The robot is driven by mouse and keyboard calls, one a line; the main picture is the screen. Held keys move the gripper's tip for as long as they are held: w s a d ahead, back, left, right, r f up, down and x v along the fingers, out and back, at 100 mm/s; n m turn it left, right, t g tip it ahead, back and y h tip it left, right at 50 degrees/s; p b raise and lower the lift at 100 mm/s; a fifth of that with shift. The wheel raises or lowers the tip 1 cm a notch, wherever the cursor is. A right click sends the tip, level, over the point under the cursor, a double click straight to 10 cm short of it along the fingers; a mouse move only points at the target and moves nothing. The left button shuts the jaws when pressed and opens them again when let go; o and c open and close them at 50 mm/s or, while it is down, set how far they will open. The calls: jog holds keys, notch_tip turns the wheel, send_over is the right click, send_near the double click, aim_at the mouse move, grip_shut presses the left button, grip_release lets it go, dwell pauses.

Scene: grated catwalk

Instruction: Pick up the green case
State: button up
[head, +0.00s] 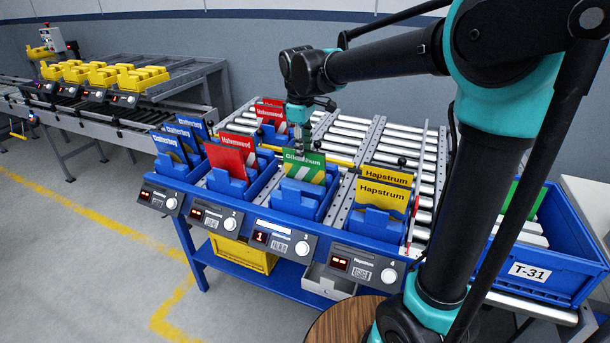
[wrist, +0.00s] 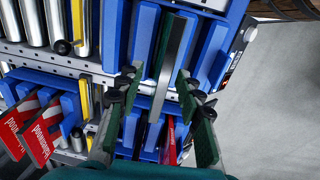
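The green case (head: 304,168) stands upright, leaning a little, in the blue holder of station 3 in the head view. Its white lettering is partly hidden by my gripper. My gripper (head: 304,150) points down at the case's top edge. In the wrist view the case shows as a thin green and grey edge (wrist: 172,52). My gripper's two fingers (wrist: 158,88) are spread apart on either side of the line of that edge, with gaps visible. I cannot tell how far the fingertips are above or past the top edge.
Red cases (head: 231,155) stand at station 2, blue ones (head: 170,148) at station 1, yellow ones (head: 383,195) at station 4. A blue crate labelled T-31 (head: 570,277) at right holds a green item (head: 527,198). Rollers (head: 345,130) lie behind the holders.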

send_over(304, 178)
jog(key=shift+f, duration=3)
grip_shut()
